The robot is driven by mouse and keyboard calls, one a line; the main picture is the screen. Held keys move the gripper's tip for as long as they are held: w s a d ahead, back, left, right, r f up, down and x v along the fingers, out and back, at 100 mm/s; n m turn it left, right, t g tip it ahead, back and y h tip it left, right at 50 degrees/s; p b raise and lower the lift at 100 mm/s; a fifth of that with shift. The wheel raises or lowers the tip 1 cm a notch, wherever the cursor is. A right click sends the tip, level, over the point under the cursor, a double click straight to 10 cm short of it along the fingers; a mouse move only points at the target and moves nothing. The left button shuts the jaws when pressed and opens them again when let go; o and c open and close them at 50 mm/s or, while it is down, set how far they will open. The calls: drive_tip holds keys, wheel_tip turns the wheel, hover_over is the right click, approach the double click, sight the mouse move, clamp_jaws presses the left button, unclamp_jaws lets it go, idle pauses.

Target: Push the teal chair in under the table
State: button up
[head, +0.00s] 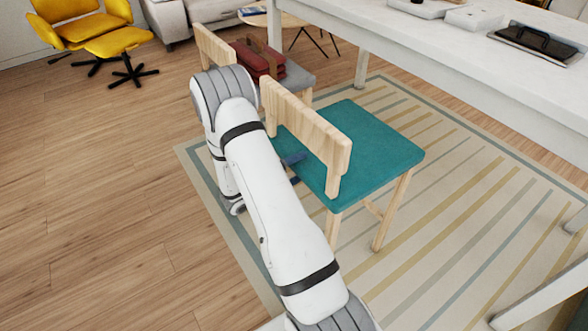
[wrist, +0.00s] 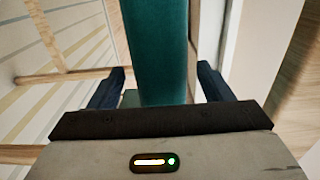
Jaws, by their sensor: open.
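The teal chair (head: 375,150) stands upright on the striped rug in the head view, with a pale wood backrest (head: 305,130) and legs. Its backrest is on the side towards my arm, and its seat is clear of the white table (head: 450,50) in this view. My gripper (head: 294,169) is low behind the backrest, at the rear of the seat, partly hidden by my arm. In the wrist view the teal seat (wrist: 158,45) runs between the two dark fingers of my open gripper (wrist: 160,85), with gaps on both sides. Contact cannot be told.
A second chair (head: 297,77) with a grey seat carries a red bag (head: 257,62) just beyond. Table legs stand at the back (head: 361,69) and lower right. A yellow armchair (head: 75,28) is far left. Wood floor (head: 90,190) at left is clear.

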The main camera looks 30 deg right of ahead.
drive_tip(key=shift+c, duration=0.2)
drive_tip(key=shift+f, duration=0.1)
clamp_jaws()
idle(0.5)
